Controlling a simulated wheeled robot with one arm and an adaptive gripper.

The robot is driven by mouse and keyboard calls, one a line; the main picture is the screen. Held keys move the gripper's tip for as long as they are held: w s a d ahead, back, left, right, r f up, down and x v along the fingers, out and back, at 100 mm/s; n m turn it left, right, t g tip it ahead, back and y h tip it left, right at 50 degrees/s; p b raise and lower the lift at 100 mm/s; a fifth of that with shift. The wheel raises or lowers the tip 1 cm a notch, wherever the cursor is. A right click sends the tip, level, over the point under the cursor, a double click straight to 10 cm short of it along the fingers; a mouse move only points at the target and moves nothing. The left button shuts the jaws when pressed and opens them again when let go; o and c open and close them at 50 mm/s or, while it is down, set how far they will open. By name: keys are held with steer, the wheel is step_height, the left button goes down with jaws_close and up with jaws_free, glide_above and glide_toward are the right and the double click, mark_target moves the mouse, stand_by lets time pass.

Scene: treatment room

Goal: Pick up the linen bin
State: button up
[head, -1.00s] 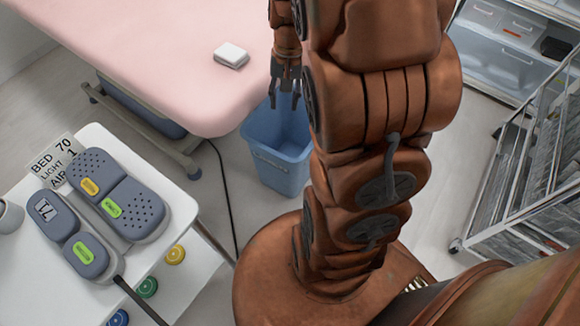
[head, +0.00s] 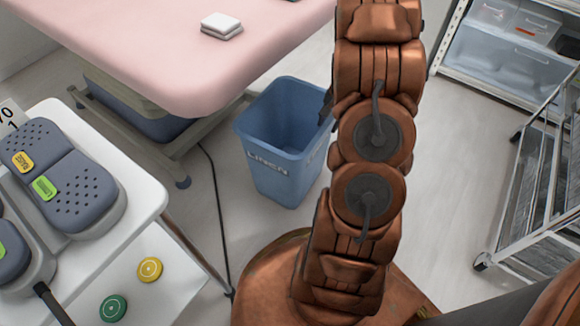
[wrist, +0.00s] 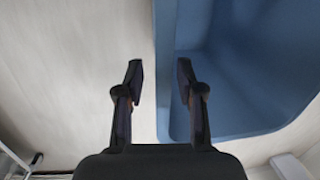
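The linen bin (head: 285,178) is a blue, open-topped tub marked LINEN, upright on the floor by the padded bed. Its inside looks empty. In the head view my gripper is mostly hidden behind my arm, with only a dark part (head: 327,105) showing at the bin's right rim. In the wrist view my gripper (wrist: 159,66) is open, its fingers apart. The bin's wall (wrist: 165,45) lies in line with the gap, with the left finger over the floor and the right finger over the bin's inside. I cannot tell whether they touch it.
The pink bed (head: 170,50) overhangs left of the bin, with a white block (head: 221,26) on top. A white table (head: 115,225) with grey handsets stands front left. A dark cable runs along the floor. A wire cart (head: 540,190) and shelving (head: 510,60) stand right.

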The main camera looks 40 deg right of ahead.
mark_target(320, 145)
steer(key=f+b, duration=0.1)
steer(key=f, duration=0.1)
steer(key=a+f+b, duration=0.1)
steer(key=f, duration=0.1)
steer(key=w+f+b, duration=0.1)
steer(key=f, duration=0.2)
steer(key=shift+a, duration=0.4)
steer(key=shift+c, duration=0.4)
jaws_close()
